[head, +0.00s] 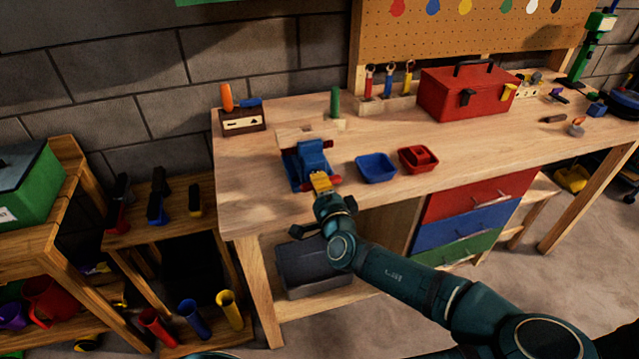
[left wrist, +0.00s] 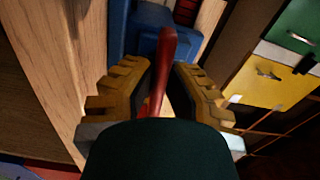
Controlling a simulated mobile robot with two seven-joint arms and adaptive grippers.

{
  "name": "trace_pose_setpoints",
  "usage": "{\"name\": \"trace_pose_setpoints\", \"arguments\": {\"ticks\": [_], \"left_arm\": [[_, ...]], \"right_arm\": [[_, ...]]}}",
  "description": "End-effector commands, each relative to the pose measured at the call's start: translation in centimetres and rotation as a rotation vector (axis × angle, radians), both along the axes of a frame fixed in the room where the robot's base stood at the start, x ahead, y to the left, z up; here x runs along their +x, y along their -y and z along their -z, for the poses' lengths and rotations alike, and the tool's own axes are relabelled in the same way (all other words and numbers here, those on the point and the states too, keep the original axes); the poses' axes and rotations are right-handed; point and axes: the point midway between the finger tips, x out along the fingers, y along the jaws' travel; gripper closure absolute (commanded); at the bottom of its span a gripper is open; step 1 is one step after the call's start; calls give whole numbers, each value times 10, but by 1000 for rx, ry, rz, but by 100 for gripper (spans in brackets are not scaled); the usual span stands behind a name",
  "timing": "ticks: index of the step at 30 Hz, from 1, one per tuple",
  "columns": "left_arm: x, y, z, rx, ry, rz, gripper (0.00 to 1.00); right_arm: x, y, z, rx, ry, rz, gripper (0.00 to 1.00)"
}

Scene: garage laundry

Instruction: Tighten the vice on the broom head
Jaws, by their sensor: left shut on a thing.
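The blue vice (head: 308,160) stands near the front left edge of the wooden workbench. A pale wooden piece (head: 294,132), apparently the broom head, is at the vice's far side; I cannot tell how firmly the jaws touch it. My left gripper (head: 321,183) is at the vice's front, with its yellow fingers shut on the red vice handle (left wrist: 167,48). In the left wrist view, the handle runs up between the two fingers (left wrist: 160,92) toward the blue vice body (left wrist: 140,38). The fingers and wrist hide part of the handle. My right gripper is out of view.
A blue tray (head: 376,168) and a red tray (head: 418,159) sit right of the vice. A red toolbox (head: 465,92) stands farther back. A small wooden box (head: 244,123) is behind left. The bench top (head: 250,185) is clear left of the vice.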

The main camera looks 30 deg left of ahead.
Motion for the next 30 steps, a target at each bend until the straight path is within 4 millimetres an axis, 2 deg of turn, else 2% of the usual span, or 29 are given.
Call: {"name": "trace_pose_setpoints", "arguments": {"ticks": [6,15,16,18,26,30], "left_arm": [[0,0,-2,83,-94,0,100],[0,0,-2,88,-100,-1,100],[0,0,-2,88,-100,-1,78],[0,-1,-2,88,-100,-1,56],[0,0,-2,86,-100,0,56],[0,0,-8,85,-97,-1,56]], "right_arm": [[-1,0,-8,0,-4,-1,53],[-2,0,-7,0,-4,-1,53],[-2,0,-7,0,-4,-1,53],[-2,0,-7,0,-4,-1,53],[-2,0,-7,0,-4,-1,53],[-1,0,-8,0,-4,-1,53]]}}
